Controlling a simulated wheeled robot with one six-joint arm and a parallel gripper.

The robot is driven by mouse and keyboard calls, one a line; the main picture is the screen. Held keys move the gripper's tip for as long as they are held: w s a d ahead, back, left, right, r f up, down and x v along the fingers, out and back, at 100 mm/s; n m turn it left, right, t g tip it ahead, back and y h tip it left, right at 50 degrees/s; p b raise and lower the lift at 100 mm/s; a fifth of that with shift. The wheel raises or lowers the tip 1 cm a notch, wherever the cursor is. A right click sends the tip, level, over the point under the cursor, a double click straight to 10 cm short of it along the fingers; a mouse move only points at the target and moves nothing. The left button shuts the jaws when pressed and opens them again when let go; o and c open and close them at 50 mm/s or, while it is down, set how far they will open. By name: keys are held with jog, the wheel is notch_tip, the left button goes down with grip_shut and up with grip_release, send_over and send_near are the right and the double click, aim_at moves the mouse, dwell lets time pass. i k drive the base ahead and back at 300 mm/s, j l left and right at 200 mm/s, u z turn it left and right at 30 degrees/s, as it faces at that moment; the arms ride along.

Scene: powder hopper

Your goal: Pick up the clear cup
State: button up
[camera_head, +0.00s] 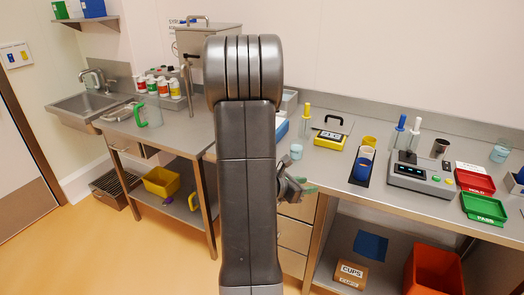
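A small clear, bluish cup (296,151) stands on the steel counter just right of my arm. A second clear, bluish cup (500,153) stands at the back right of the counter. I cannot tell which one the task means. My gripper (299,187) shows to the right of my arm, in front of the drawers and lower in the picture than the nearer cup. It appears apart from both cups. My arm hides part of it, and its finger opening is not clear. A greenish part shows at its tip.
A yellow device (329,139), blue holder (362,166), grey scale (420,175), red tray (474,180) and green tray (484,208) crowd the right counter. A clear jug (150,112) with a green handle stands on the left table. My arm blocks the middle view.

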aim_at(297, 150)
jog(key=l+u, duration=0.4)
jog(key=i+l+u, duration=0.1)
jog(key=l+u, duration=0.15)
jog(key=u, duration=0.15)
jog(key=l+u, duration=0.65)
jog(key=u, duration=0.15)
jog(key=k+l, duration=0.15)
jog(key=l, duration=0.25)
jog(key=k+l+u, duration=0.1)
jog(key=l, duration=0.3)
jog(key=k+l, duration=0.2)
jog(key=l, duration=0.15)
jog(key=u, duration=0.05)
